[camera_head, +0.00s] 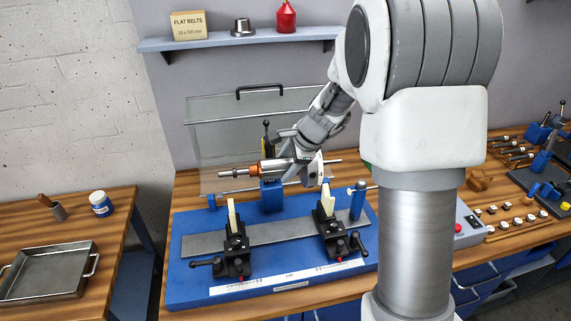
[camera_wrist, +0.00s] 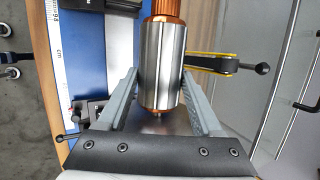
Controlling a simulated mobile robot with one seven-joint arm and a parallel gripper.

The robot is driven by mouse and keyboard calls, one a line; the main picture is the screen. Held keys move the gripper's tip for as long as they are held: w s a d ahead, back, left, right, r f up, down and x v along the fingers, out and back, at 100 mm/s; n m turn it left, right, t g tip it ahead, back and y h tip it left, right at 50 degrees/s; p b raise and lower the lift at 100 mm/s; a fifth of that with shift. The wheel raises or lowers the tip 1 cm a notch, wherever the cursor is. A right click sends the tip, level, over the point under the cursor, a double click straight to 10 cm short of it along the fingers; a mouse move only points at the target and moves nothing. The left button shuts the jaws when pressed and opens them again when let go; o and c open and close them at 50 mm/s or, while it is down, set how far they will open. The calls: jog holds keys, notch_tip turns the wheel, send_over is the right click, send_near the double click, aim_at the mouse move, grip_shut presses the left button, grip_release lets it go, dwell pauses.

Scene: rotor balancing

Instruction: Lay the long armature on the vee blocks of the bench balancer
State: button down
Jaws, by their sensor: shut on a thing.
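The armature (camera_head: 275,166) has a steel core, copper windings and a thin shaft. It lies roughly level across the picture, copper end to the left. My gripper (camera_head: 304,167) is shut on it; the wrist view shows the core (camera_wrist: 160,65) between the two grey fingers (camera_wrist: 158,100). The bench balancer (camera_head: 190,285) is a blue base with a grey rail. Its left vee block (camera_head: 234,222) and right vee block (camera_head: 326,200) stand upright with pale tops, both empty. The armature appears above and behind them, apart from both. Its exact height is hard to tell.
A clear guard (camera_head: 225,135) with a black handle stands raised behind. A black arm with a yellow belt (camera_wrist: 215,65) is close beside the armature. A metal tray (camera_head: 45,275) is on the left table. Tools and a red-button box (camera_head: 466,222) are at right.

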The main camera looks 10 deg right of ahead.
notch_tip(320, 180, down, 11)
jog(key=b, duration=1)
jog(key=shift+w, duration=0.15)
jog(key=shift+f, duration=0.1)
jog(key=shift+f+b, duration=0.6)
jog(key=shift+f, duration=0.1)
dwell(1.3)
jog(key=shift+c, duration=0.5)
grip_release()
jog(key=shift+o, duration=0.5)
jog(key=shift+s+f, duration=0.25)
jog(key=shift+c, duration=0.2)
jog(key=shift+r, duration=0.15)
